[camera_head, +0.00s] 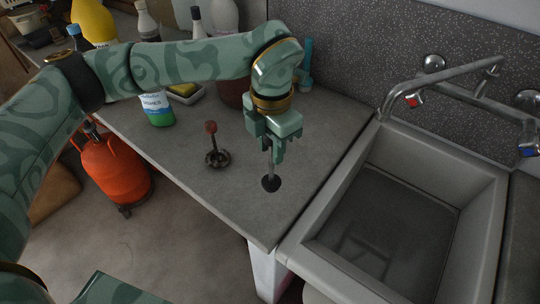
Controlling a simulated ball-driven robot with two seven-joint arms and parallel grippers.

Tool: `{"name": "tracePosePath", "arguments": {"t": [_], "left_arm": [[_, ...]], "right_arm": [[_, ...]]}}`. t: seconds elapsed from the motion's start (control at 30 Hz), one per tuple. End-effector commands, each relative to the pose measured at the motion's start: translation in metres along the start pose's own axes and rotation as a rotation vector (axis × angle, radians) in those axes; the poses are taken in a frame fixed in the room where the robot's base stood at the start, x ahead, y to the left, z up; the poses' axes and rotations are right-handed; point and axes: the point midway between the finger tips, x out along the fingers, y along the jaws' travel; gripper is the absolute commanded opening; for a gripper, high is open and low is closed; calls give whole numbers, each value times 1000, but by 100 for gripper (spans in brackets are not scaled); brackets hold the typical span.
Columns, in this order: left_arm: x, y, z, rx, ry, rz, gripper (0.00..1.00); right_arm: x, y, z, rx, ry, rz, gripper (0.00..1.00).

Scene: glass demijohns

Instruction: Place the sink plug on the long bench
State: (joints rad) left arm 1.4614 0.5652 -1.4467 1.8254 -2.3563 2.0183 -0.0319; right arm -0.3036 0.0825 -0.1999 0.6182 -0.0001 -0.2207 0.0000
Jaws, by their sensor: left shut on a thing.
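My left gripper (271,153) reaches in over the long bench (325,120) with its fingers pointing down. It is shut on the grey stem of the sink plug (271,183), whose dark round base shows below the fingers. The upper stem is hidden between the fingers. The plug is upright over the bench's right end, left of the sink. I cannot tell whether its base touches the top. My right gripper is not in view.
A red-knobbed thing with a dark flower-shaped base (216,158) stands close left of the plug. A white-green container (157,108) and several bottles stand farther left. The sink (390,230) adjoins at right. An orange gas bottle (115,167) stands on the floor.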

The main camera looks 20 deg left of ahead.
Motion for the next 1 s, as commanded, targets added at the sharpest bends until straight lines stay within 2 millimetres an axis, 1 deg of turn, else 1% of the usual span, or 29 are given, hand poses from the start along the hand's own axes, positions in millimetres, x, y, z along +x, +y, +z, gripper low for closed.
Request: {"name": "tracePosePath", "arguments": {"t": [0.03,0.1,0.23,0.3,0.4,0.5,0.87,0.9,0.97,1.0], "left_arm": [[8,5,3,-1,0,-2,0],[15,10,7,0,0,-1,0],[23,16,11,1,-2,0,0],[32,22,14,0,0,-1,0],[50,21,13,3,2,-2,0],[59,21,14,3,-2,-1,0],[63,21,14,3,-2,0,0],[64,21,13,3,-2,1,35],[63,21,13,3,-2,1,51],[63,21,13,3,-2,1,51]], "right_arm": [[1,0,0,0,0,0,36],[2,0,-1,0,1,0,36],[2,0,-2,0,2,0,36],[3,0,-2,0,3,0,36],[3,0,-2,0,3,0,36],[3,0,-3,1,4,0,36],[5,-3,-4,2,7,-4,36],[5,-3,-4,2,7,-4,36],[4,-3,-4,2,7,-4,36],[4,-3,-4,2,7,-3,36]]}}
